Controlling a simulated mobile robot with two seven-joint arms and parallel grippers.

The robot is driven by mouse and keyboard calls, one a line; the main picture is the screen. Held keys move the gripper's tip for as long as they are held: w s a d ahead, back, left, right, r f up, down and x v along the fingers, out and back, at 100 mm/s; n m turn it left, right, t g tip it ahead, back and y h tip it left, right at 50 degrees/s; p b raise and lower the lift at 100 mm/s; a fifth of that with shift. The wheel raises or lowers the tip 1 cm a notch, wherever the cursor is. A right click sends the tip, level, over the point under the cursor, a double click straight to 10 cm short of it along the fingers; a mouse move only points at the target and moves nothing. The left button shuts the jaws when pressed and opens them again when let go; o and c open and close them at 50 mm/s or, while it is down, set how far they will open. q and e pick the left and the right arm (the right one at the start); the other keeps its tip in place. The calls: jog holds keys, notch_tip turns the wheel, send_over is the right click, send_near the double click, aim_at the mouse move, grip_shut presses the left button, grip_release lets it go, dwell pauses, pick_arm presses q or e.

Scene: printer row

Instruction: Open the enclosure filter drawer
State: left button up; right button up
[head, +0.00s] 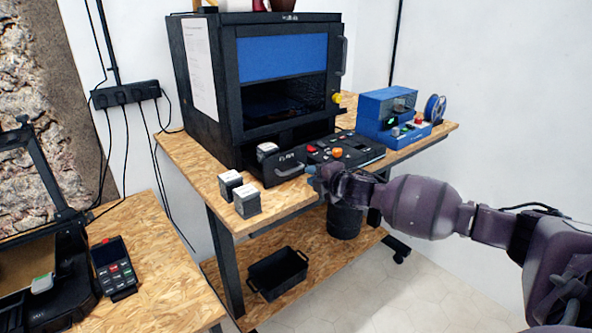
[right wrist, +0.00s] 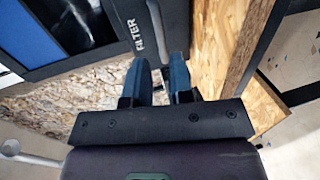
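The black enclosure (head: 228,80) with a blue window stands on the wooden table. Its filter drawer (head: 290,157) is at the bottom front and sits pulled out, with a grey, white-topped cartridge (head: 267,150) showing behind its front. The drawer's grey curved handle (head: 290,171) faces the table's front edge. In the right wrist view the FILTER label and handle (right wrist: 158,25) show just beyond my fingertips. My right gripper (head: 314,175) is beside the handle's right end; its two fingers (right wrist: 158,68) are apart, with nothing clearly held. My left gripper is out of view.
Two cartridges (head: 230,184) (head: 247,201) stand on the table left of the drawer. A black control panel (head: 345,148) is right of it, with a blue device (head: 386,115) beyond. A black crate (head: 278,273) and a bin (head: 344,222) are on the lower shelf.

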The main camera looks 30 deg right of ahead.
aim_at(296, 168)
jog(key=x, duration=0.8)
jog(key=shift+w, duration=0.1)
grip_shut()
